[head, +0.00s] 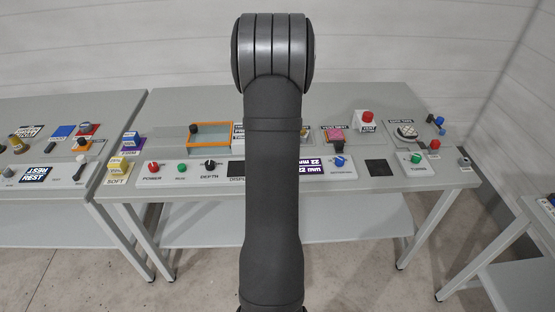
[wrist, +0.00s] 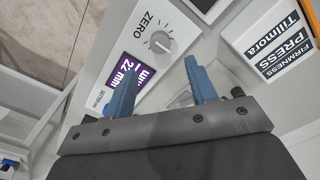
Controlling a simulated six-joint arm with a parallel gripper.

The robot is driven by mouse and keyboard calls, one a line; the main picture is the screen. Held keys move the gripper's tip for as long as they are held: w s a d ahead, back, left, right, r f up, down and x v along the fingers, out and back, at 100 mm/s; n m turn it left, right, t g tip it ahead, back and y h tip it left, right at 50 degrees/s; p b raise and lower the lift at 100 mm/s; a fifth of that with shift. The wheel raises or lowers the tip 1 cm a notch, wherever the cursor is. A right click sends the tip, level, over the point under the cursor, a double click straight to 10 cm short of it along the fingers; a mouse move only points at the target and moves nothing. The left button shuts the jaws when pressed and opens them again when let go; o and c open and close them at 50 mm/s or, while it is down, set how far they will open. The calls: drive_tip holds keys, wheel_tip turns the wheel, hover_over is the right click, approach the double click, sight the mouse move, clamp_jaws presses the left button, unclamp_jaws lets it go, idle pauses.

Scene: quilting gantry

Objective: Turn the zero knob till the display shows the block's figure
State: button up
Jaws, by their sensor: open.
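The zero knob (wrist: 159,42), a grey dial with a pale pointer line, sits on a white panel in the wrist view, beside the printed word ZERO. My gripper (wrist: 165,67) is open, its two blue fingers apart, with the knob just beyond the fingertips and not between them. A purple panel (wrist: 131,68) with white characters, apparently including 22 mm, lies by the left finger, which covers part of it. It also shows upside down in the head view (head: 311,167). My arm hides the knob in the head view. I cannot tell which thing is the block.
A white box labelled FIRMNESS PRESS (wrist: 285,48) stands right of the fingers. In the head view, the table (head: 220,100) holds a red-topped unit (head: 367,120), an orange-framed tray (head: 210,146) and several coloured knobs along the front panel. The table's back strip is clear.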

wheel_tip(320, 180, down, 9)
idle(0.3)
drive_tip(key=c, duration=1)
